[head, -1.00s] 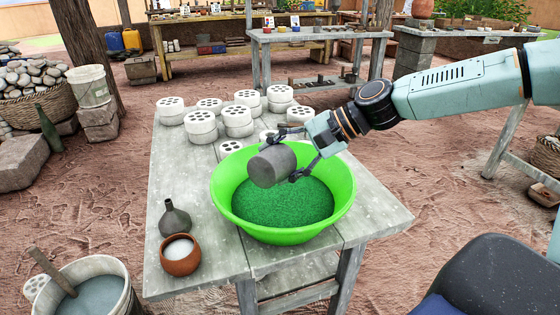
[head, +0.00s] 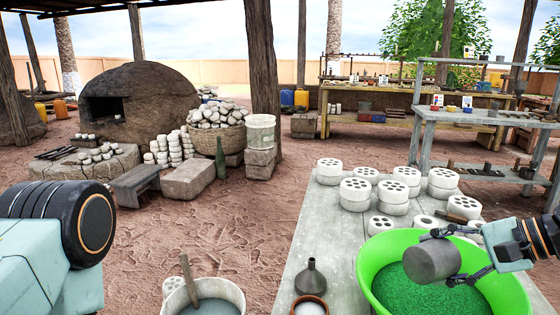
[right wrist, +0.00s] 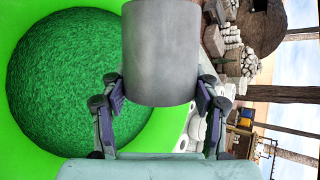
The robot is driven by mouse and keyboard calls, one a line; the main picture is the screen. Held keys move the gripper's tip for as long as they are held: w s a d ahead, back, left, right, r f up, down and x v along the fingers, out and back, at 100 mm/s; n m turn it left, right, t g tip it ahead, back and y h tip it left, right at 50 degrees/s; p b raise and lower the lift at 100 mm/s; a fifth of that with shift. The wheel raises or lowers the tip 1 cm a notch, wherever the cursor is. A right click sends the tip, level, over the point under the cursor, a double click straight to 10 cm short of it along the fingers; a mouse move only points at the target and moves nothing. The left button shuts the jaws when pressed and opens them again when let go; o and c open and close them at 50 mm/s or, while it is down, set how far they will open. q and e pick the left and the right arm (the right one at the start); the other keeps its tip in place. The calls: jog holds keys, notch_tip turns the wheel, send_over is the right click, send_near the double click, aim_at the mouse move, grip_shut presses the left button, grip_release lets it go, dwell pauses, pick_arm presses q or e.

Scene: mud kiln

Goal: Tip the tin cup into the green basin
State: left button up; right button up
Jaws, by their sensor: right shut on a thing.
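The tin cup (head: 430,260) is a plain grey cylinder, held tilted above the green basin (head: 372,268). My right gripper (head: 453,256) is shut around its side, coming in from the right. In the right wrist view the cup (right wrist: 160,50) sits between both fingers (right wrist: 155,98), with the basin (right wrist: 18,22) behind it. Green grainy stuff (head: 440,290) lies in the basin. I cannot make out the cup's contents. The basin's near edge is cut off in the head view. Only a link of my left arm shows at the left; its gripper is out of view.
The basin stands on a grey wooden table (head: 300,260). White drilled blocks (head: 355,190) stand behind it. A dark funnel (head: 311,278) and a brown pot (head: 309,305) are left of the basin. A bucket (head: 205,290) stands at the lower left. Open ground lies left of the table.

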jog(key=shift+a+r+p, duration=0.1)
jog(key=shift+p, duration=0.55)
jog(key=shift+s+a+n+h+p, duration=0.1)
jog(key=shift+n+h+p, duration=0.2)
jog(key=shift+h+p, duration=0.15)
